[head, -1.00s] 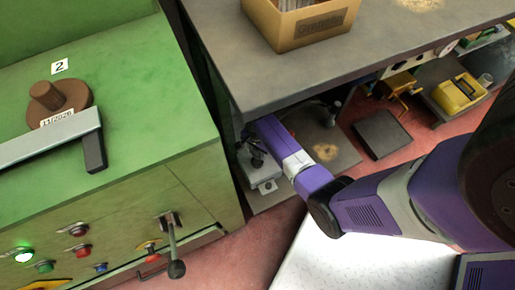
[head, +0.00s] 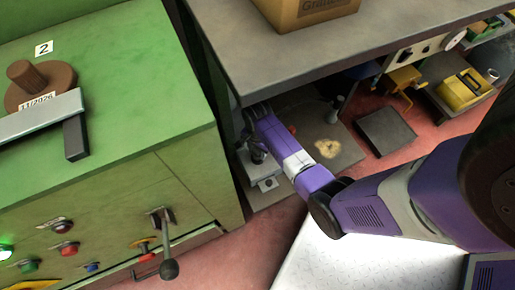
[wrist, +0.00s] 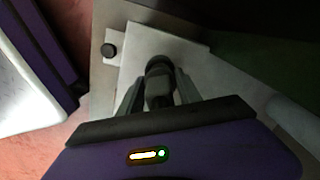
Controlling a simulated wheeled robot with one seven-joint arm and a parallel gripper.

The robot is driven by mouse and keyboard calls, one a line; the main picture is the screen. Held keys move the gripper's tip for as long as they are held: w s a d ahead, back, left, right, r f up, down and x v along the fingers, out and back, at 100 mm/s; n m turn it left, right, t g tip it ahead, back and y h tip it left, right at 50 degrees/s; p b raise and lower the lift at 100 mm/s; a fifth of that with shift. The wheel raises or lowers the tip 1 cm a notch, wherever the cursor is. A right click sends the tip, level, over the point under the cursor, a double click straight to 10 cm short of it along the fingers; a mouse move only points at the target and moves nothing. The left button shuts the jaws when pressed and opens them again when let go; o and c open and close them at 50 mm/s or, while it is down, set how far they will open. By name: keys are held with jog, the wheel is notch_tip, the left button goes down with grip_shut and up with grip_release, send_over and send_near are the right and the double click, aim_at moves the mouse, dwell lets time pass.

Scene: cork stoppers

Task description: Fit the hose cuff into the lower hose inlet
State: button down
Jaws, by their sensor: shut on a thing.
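My gripper (wrist: 158,92) is shut on a dark, rounded piece (wrist: 159,68), which looks like the hose cuff. In the wrist view its dark end sits between the two grey fingers, over a pale grey block (wrist: 190,50). In the head view my gripper (head: 256,146) is low under the grey bench, above the same pale block (head: 257,170). I cannot tell whether the cuff touches the block. No hose inlet can be made out clearly; the area past the fingers is dark.
The grey bench top (head: 330,55) overhangs my arm, with a cardboard box (head: 300,12) on it. A green cabinet (head: 120,120) with a lever (head: 167,255) stands close on the left. A dark flat slab (head: 385,132) and a yellow case (head: 462,90) are at right.

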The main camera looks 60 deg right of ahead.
jog(key=shift+f+b, duration=0.6)
jog(key=shift+f, duration=0.55)
dwell(1.5)
